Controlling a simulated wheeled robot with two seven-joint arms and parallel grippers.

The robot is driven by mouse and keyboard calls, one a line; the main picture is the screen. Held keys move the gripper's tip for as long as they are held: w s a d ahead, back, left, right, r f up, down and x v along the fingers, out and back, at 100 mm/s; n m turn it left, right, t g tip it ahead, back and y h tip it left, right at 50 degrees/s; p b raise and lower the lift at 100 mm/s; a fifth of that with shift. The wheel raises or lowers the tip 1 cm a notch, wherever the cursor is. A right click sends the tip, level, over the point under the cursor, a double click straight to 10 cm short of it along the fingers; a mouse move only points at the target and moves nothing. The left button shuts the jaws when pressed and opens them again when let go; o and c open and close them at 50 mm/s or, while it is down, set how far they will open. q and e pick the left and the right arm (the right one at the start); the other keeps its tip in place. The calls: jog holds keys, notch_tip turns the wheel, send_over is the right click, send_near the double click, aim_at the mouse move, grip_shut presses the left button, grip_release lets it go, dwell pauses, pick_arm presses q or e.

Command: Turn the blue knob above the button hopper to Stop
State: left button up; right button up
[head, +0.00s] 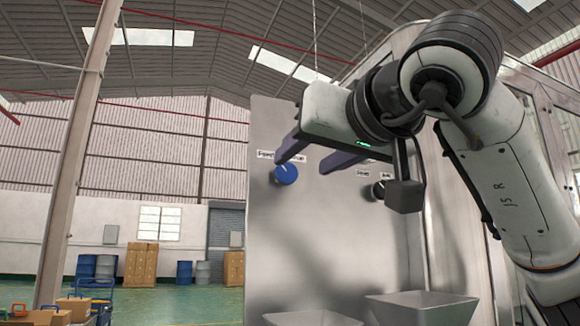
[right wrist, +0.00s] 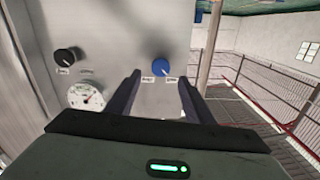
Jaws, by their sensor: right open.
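The blue knob (head: 286,174) is on the upright metal panel, under small labels I cannot read clearly. Its pale mark seems to point up and slightly left. It also shows in the right wrist view (right wrist: 161,66), between the fingertips in the picture. My right gripper (head: 302,163) is open and empty, its two dark fingers pointing toward the panel near the knob. The fingers (right wrist: 160,78) appear apart from the knob, one on each side of it in the right wrist view. Two metal hoppers (head: 312,319) stand below on the panel. My left gripper is not in view.
A round gauge (right wrist: 86,97) shows in the right wrist view. A second hopper (head: 420,304) is at lower right. Boxes and blue barrels stand far back.

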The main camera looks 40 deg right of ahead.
aim_at(288, 172)
jog(key=x, duration=0.5)
jog(key=shift+w+p, duration=0.2)
jog(key=shift+p, duration=0.15)
jog(key=shift+w+d, duration=0.1)
jog(key=shift+w, duration=0.1)
jog(key=shift+w+f, duration=0.1)
jog(key=shift+w, duration=0.05)
jog(key=c, duration=1.1)
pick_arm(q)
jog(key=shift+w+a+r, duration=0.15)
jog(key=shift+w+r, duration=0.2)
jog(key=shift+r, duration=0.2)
pick_arm(e)
jog(key=shift+o, duration=0.3)
